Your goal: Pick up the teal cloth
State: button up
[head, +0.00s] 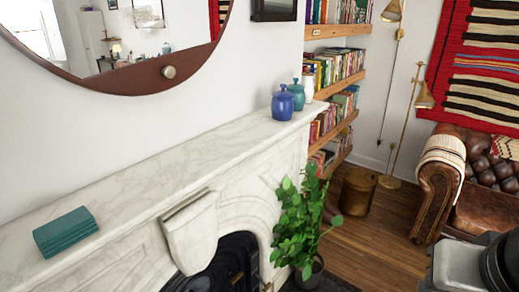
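The teal cloth (66,232) lies folded in a compact rectangular block on the white marble mantel (150,187), near its left end in the head view. Its top and front side show, and nothing touches or covers it. My gripper's fingers are not in view. Only a grey and black part of my arm shows at the bottom right corner, far to the right of the cloth.
A blue jar (283,104) and a teal jar (297,94) stand at the mantel's far end. A round mirror (160,75) hangs above. A leafy plant (299,222) stands before the fireplace. The mantel between cloth and jars is clear.

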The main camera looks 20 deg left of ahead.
aim_at(51, 238)
jog(key=k+l+u, duration=0.15)
jog(key=u, duration=1.45)
jog(key=i+u, duration=0.15)
jog(key=u, duration=0.25)
jog(key=i+l+u, duration=0.1)
jog(key=u, duration=0.3)
jog(key=i+l+u, duration=0.1)
jog(key=u, duration=0.3)
jog(key=l, duration=0.1)
